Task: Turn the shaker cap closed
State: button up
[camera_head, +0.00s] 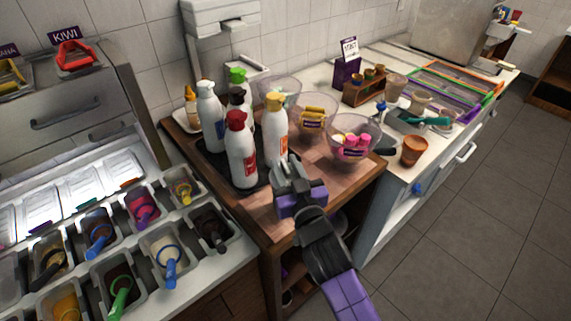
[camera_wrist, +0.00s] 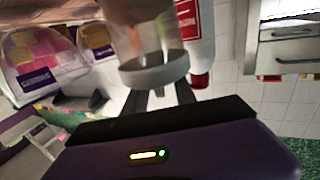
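A clear cylinder with a pale grey ring (camera_wrist: 155,74), which looks like the shaker, is close up in the wrist view. That view appears turned over, so the ring is at the cylinder's lower end in the picture. My gripper (camera_wrist: 168,97) has its two dark fingers apart just below the ring, and their tips are hidden by it. I cannot tell whether they press on the shaker or its cap. In the head view my gripper (camera_head: 289,172) is in front of the yellow-capped bottle (camera_head: 274,125), over the wooden counter. The shaker is not clear there.
A red-capped white bottle (camera_head: 240,152) stands left of the yellow-capped one on a dark mat; it also shows in the wrist view (camera_wrist: 199,35). Clear bowls, one (camera_head: 354,130) with pink items, stand to the right. Topping bins (camera_head: 166,243) are at left. The wooden counter's front (camera_head: 264,217) is bare.

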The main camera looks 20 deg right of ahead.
grip_shut()
jog(key=b, duration=0.2)
jog(key=shift+f+b, duration=0.25)
jog(key=shift+b, duration=0.05)
jog(key=shift+r+m+h+b, duration=0.25)
jog(key=shift+h+b, duration=0.25)
jog(key=shift+b, duration=0.45)
grip_release()
jog(key=shift+s, duration=0.1)
